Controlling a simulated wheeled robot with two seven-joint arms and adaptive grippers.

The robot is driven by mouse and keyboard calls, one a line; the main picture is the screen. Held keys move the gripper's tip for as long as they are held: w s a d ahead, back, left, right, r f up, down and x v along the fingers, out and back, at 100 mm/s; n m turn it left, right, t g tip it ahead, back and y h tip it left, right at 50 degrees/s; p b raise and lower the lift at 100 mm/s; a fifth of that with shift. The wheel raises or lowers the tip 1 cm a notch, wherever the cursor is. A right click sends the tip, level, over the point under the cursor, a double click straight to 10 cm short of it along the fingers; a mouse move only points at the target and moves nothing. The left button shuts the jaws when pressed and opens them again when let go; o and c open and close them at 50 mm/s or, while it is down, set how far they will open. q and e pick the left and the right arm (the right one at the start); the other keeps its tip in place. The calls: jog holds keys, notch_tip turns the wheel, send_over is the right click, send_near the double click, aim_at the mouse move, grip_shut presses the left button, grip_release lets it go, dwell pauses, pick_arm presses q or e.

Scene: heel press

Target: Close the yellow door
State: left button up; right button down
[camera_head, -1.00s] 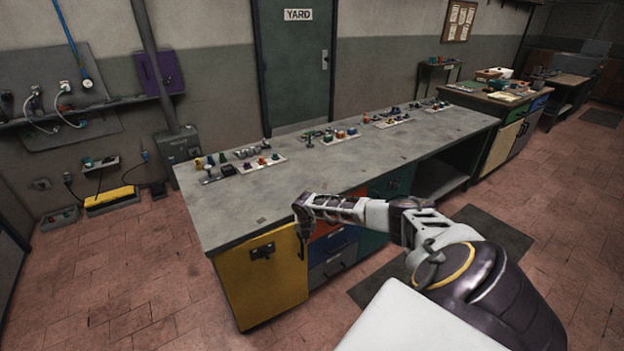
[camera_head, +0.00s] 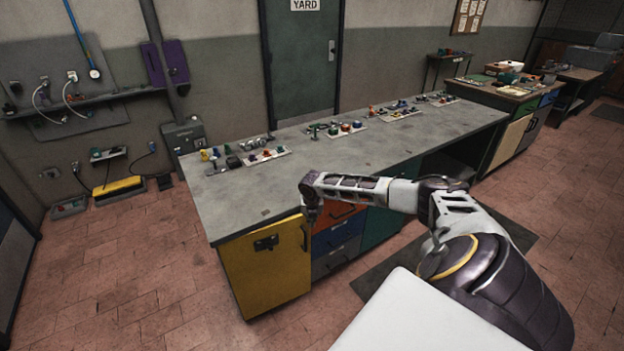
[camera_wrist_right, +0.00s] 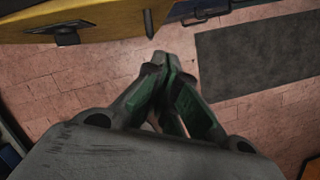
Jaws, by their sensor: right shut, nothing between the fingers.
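The yellow door (camera_head: 262,280) is on the near left end of the long grey workbench. It looks almost in line with the bench front; I cannot tell whether a narrow gap is left. It has a black latch plate (camera_head: 266,243) and a dark upright handle (camera_head: 304,237) near its right edge. My right gripper (camera_head: 310,216) is just above the handle, by the door's upper right corner. In the right wrist view its fingers (camera_wrist_right: 163,62) are shut and empty, below the yellow door (camera_wrist_right: 105,25) and its handle (camera_wrist_right: 149,22). My left gripper is out of view.
The grey benchtop (camera_head: 350,150) carries several small parts on trays along its back. Orange (camera_head: 337,213) and blue (camera_head: 338,236) drawers sit right of the door. A dark mat (camera_head: 385,275) lies in front.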

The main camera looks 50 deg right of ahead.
jog(key=shift+v, duration=0.85)
jog(key=shift+d, duration=0.1)
